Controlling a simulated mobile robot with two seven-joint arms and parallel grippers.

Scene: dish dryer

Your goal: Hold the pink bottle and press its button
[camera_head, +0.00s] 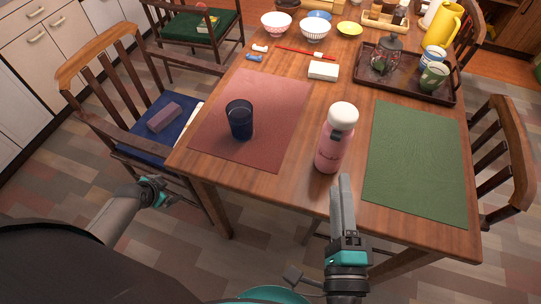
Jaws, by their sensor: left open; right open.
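The pink bottle (332,146) stands upright near the front of the wooden table, between the red placemat and the green placemat. It has a white lid (343,115) with a dark band below it; I cannot make out the button clearly. My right gripper (342,183) is open, just in front of the bottle and slightly right of its base, pointing toward the table. I see it from above, and it holds nothing. My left gripper (158,190) is open and empty, low at the left, off the table beside the chair and well apart from the bottle.
A dark blue cup (240,120) stands on the red placemat (281,93). The green placemat (419,168) is bare. A tray (372,79) with a lantern (386,54) and cups is behind. A chair (122,118) stands at the left and another (505,150) at the right.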

